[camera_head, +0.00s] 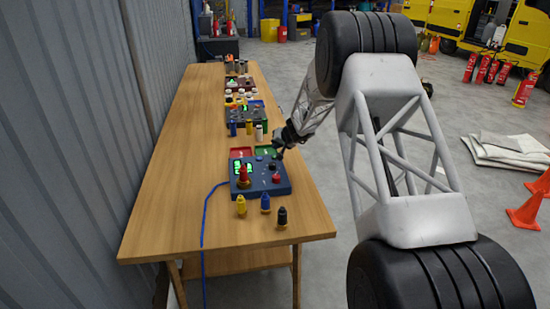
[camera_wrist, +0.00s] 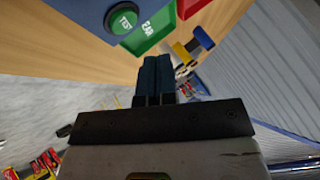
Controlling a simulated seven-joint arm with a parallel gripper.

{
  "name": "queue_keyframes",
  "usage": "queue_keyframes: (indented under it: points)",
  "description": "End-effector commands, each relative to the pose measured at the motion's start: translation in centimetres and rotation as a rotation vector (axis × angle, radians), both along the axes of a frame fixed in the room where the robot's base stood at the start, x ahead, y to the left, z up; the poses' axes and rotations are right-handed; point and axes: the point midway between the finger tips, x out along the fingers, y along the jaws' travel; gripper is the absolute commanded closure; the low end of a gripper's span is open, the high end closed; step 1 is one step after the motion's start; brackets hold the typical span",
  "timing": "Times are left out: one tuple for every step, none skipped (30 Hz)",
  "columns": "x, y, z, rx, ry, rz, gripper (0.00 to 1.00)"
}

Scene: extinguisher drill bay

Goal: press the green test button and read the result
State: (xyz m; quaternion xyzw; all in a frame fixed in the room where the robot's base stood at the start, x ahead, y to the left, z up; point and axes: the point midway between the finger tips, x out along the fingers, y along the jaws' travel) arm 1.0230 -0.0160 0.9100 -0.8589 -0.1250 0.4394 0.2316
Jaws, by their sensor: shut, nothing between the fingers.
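A blue test box (camera_head: 262,188) stands near the front end of the wooden table, with a lit green display (camera_head: 238,167), a red knob (camera_head: 276,178) and a red peg-like piece (camera_head: 243,176) on top. In the wrist view the round green button (camera_wrist: 123,19) marked TEST shows at the top, on the blue box (camera_wrist: 85,12). My gripper (camera_wrist: 157,58) is shut and empty, its dark fingertips apart from the button in the picture. In the head view my gripper (camera_head: 279,153) is at the box's far right corner; I cannot make out the green button there. The display's text is too small to read.
Red (camera_head: 243,153) and green (camera_head: 265,152) trays lie behind the box. Yellow (camera_head: 240,205), blue (camera_head: 265,203) and black (camera_head: 282,216) pieces stand in front. More boxes and pieces line the table (camera_head: 180,170) farther back. A blue cable (camera_head: 205,220) runs off the front.

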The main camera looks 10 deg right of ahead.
Motion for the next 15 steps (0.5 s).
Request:
queue_keyframes:
  points:
    - [0.0, 0.0, -0.5, 0.001, 0.001, 0.000, 1.00]
    - [0.0, 0.0, -0.7, 0.000, 0.001, 0.001, 1.00]
    - [0.0, 0.0, -0.9, -0.001, 0.000, 0.001, 1.00]
    - [0.0, 0.0, -1.1, -0.001, 0.000, 0.001, 1.00]
    - [0.0, 0.0, -1.3, -0.001, 0.000, 0.001, 1.00]
    - [0.0, 0.0, -1.5, -0.001, 0.000, 0.001, 1.00]
    - [0.0, 0.0, -1.6, 0.000, 0.000, 0.000, 1.00]
    - [0.0, 0.0, -1.7, 0.000, 0.000, 0.000, 1.00]
    - [0.0, 0.0, -1.9, 0.000, 0.000, 0.000, 1.00]
    - [0.0, 0.0, -1.9, 0.000, 0.000, 0.000, 1.00]
    - [0.0, 0.0, -2.0, 0.000, 0.000, 0.000, 1.00]
    - [0.0, 0.0, -2.0, 0.000, 0.000, 0.000, 1.00]
    - [0.0, 0.0, -2.1, -0.001, 0.000, 0.001, 1.00]
    - [0.0, 0.0, -2.1, -0.001, 0.000, 0.001, 1.00]
    - [0.0, 0.0, -2.1, -0.001, 0.000, 0.001, 1.00]
